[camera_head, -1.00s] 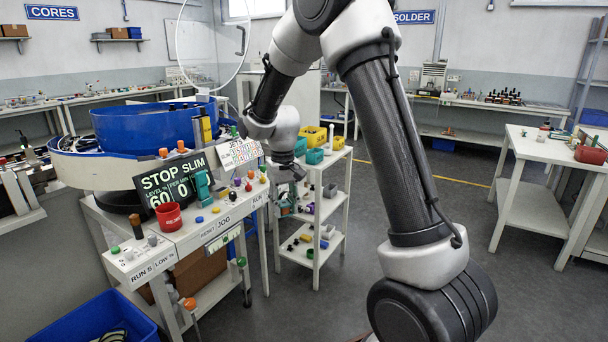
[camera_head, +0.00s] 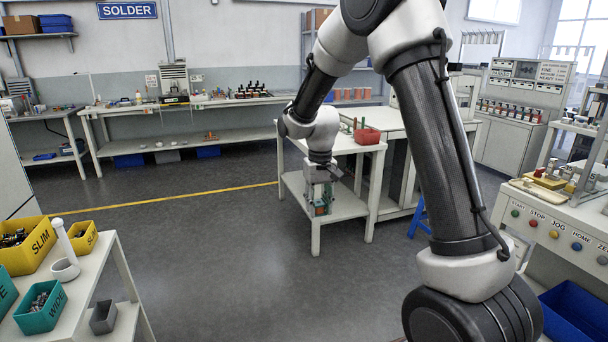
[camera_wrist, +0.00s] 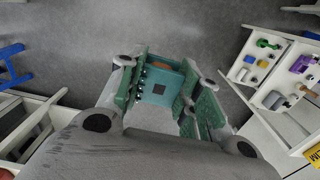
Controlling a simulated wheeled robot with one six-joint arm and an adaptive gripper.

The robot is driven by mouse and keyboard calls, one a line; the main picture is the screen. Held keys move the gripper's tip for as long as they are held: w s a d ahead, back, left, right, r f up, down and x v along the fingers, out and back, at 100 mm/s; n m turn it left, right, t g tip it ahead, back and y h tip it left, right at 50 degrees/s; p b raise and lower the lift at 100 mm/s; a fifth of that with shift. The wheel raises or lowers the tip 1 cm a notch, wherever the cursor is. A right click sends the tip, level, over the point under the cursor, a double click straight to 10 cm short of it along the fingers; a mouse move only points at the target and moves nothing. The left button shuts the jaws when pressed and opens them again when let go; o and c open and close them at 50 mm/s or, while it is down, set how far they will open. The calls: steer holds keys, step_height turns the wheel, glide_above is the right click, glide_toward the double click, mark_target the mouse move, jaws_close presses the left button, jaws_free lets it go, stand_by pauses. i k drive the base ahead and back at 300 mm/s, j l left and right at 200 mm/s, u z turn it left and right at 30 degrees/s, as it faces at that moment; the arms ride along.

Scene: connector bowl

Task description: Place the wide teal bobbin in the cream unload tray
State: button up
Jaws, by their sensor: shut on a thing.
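My gripper (camera_head: 320,190) hangs pointing down in front of the white two-level table in the head view. It is shut on a teal block-like piece, the teal bobbin (camera_head: 321,208), with an orange patch showing. In the wrist view the bobbin (camera_wrist: 162,86) sits between the green-padded fingers, with a dark square on its face and a row of small pins along one side. A flat cream tray (camera_head: 522,186) lies on the console bench at the right, with yellow pieces on or beside it. I cannot read a label on it.
A white cart (camera_head: 95,290) with yellow SLIM bins (camera_head: 28,245) and a teal WIDE bin (camera_head: 42,308) stands at lower left. The white table (camera_head: 350,146) carries a red bin (camera_head: 367,136). A blue bin (camera_head: 575,310) is low at right. The middle floor is clear.

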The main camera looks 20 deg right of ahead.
mark_target(538, 192)
steer(key=i+l+z, duration=0.35)
steer(key=i, duration=0.25)
steer(key=i+z, duration=0.35)
steer(key=i, duration=0.2)
steer(key=i+j+z, duration=0.1)
steer(key=i+z, duration=0.25)
steer(key=i, duration=0.25)
steer(key=i+j+z, duration=0.1)
steer(key=i, duration=0.45)
steer(key=i+j, duration=0.1)
steer(key=i, duration=0.45)
steer(key=i+j+z, duration=0.15)
steer(key=i, duration=0.4)
steer(key=z, duration=1.7)
